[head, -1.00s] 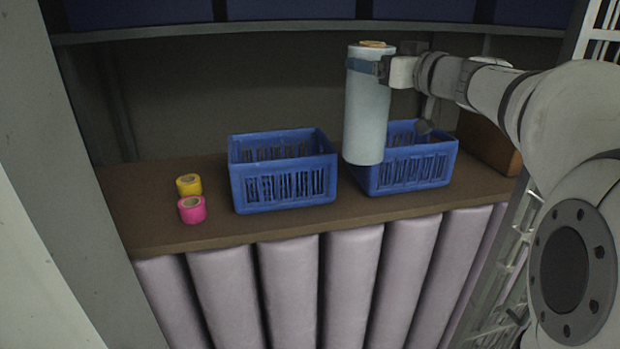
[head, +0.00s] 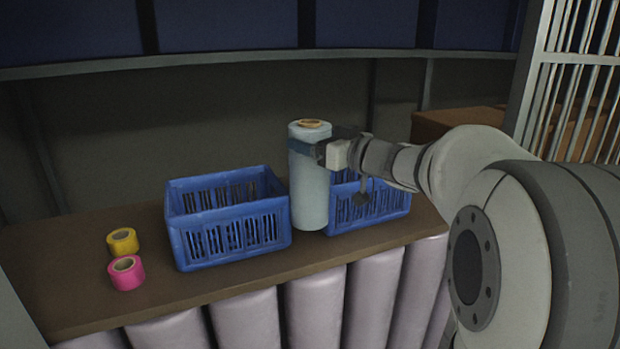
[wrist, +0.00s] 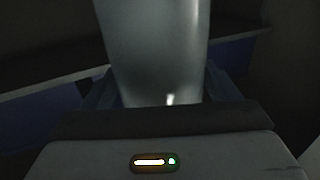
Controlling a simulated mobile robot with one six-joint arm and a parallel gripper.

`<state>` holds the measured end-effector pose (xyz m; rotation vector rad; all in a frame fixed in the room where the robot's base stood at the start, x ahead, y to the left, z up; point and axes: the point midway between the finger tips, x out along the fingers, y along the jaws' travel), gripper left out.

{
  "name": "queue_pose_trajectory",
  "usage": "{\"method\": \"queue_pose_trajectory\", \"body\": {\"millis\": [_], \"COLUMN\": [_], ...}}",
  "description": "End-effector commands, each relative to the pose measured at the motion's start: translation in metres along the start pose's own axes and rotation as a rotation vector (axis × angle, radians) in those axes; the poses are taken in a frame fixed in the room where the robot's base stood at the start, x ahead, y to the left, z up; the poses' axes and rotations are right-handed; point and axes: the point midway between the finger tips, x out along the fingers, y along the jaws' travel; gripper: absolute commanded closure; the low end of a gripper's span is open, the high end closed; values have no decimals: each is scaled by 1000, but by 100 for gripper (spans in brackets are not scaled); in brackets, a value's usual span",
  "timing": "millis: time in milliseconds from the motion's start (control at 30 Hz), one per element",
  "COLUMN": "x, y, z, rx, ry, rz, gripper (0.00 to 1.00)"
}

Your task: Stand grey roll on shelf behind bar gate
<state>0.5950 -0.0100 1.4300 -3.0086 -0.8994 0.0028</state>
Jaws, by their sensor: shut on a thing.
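The grey roll (head: 310,190) is a tall, pale blue-grey cylinder with a tan core at its top. My gripper (head: 318,150) is shut on its upper part and holds it upright. In the head view the roll shows between the two blue crates and covers the right one's left end. I cannot tell whether its base touches the shelf (head: 150,292). In the wrist view the roll (wrist: 155,50) stands between the jaws; its ends are out of view. The bar gate (head: 585,95), with pale upright bars, is at the upper right.
A left blue crate (head: 230,235) and a right blue crate (head: 375,208) stand on the brown shelf. A yellow roll (head: 122,241) and a pink roll (head: 127,273) stand at the left. A brown box (head: 450,122) is at the back right, partly behind the bars.

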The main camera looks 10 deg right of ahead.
Motion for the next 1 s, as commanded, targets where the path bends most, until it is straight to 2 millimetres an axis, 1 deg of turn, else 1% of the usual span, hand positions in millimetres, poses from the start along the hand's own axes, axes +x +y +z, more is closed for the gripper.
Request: {"method": "queue_pose_trajectory", "body": {"millis": [33, 100, 267, 367, 500, 567, 633, 867, 1000], "x": [0, 0, 1, 1, 1, 1, 1, 1, 1], "y": [0, -1, -1, -1, -1, -1, -2, -2, -2], "z": [9, 19, 30, 42, 64, 70, 73, 74, 78], "rx": [3, 1, -1, 2, 3, 1, -2, -2, -2], "ry": [1, 2, 3, 1, 1, 2, 3, 4, 4], "rz": [-1, -2, -3, -2, -3, -3, -3, -4, -4], "gripper": [80, 80, 80, 80, 80, 80, 80, 80, 80]}}
